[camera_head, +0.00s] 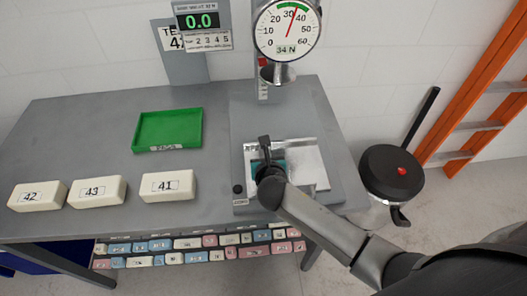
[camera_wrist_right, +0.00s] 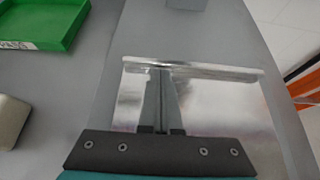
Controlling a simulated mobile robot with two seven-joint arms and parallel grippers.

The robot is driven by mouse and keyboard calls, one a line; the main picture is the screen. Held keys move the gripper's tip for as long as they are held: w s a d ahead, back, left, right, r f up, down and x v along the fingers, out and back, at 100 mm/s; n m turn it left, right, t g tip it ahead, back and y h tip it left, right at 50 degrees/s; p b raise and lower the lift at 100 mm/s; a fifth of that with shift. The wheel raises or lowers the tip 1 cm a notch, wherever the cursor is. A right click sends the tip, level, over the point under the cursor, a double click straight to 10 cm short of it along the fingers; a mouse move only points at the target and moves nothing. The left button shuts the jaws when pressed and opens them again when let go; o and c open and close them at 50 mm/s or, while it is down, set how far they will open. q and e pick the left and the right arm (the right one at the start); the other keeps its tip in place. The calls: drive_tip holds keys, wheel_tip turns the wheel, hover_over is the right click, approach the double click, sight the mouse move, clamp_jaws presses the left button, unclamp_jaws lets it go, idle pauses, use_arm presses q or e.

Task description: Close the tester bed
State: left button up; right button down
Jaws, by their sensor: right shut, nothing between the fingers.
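The tester bed (camera_head: 310,168) is a shiny metal plate on the grey base of the tester, below the round dial gauge (camera_head: 287,28) and its plunger. In the right wrist view the bed (camera_wrist_right: 215,105) shows with a raised lip (camera_wrist_right: 215,71) along its far edge. My right gripper (camera_head: 264,142) is over the left part of the bed and hides some of it. Its fingers (camera_wrist_right: 160,72) are shut and empty, with the tips at the lip; whether they touch it I cannot tell. My left gripper is not in view.
Foam blocks 42 (camera_head: 37,196), 43 (camera_head: 97,191) and 41 (camera_head: 168,186) lie on the table at the left. A green tray (camera_head: 198,126) sits behind them. A digital display (camera_head: 203,22) reads 0.0. A black-lidded bin (camera_head: 385,165) and orange ladder (camera_head: 495,75) stand at the right.

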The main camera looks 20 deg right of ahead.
drive_tip(key=shift+w+d+f, duration=0.1)
drive_tip(key=shift+w+f, duration=0.15)
drive_tip(key=shift+w, duration=0.25)
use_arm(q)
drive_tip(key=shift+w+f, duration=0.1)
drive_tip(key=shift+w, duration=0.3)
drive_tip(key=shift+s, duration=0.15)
